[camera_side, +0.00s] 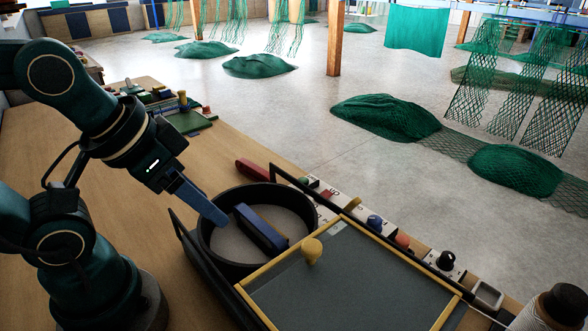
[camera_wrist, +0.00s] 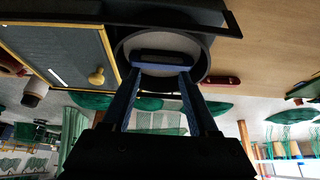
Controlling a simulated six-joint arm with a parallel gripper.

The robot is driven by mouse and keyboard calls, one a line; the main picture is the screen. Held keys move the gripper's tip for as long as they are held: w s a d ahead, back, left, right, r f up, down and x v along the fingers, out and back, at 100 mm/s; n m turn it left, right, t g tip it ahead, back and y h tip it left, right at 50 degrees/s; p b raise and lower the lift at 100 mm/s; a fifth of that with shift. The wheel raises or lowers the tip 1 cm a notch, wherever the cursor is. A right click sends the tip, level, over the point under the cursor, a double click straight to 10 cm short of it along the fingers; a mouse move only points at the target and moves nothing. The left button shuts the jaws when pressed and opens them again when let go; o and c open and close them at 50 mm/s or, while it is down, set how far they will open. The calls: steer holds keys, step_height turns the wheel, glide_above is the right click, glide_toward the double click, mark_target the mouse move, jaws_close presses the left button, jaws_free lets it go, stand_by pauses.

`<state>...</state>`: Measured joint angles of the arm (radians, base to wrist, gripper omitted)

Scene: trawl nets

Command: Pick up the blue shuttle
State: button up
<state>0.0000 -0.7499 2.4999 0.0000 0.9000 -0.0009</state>
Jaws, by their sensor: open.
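The blue shuttle (camera_side: 260,229), a long block with a blue face and a dark side, lies inside a round black bowl (camera_side: 216,257). In the wrist view the shuttle (camera_wrist: 160,66) shows a dark face with a blue edge, within the bowl's ring (camera_wrist: 207,62). My gripper (camera_side: 216,217) is at the bowl's left rim in the side view, with the shuttle to its right. In the wrist view my gripper's two fingers (camera_wrist: 158,73) stand apart, their tips near the shuttle's two ends. Nothing is held. Whether a finger touches the shuttle or the rim cannot be told.
A wood-framed dark panel (camera_side: 350,285) with a yellow knob (camera_side: 312,251) stands right of the bowl. A red piece (camera_side: 252,170) lies behind it. A row of small coloured knobs and tools (camera_side: 375,222) runs along the table edge. Bare wooden table (camera_side: 130,190) lies left.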

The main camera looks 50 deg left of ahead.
steer(key=n+g, duration=0.5)
steer(key=n, duration=1.3)
glide_above(256, 220)
step_height(256, 220, down, 3)
steer(key=shift+w+r, duration=0.1)
steer(key=shift+r, duration=0.1)
steer(key=shift+f+g, duration=0.3)
steer(key=shift+f, duration=2.6)
jaws_close()
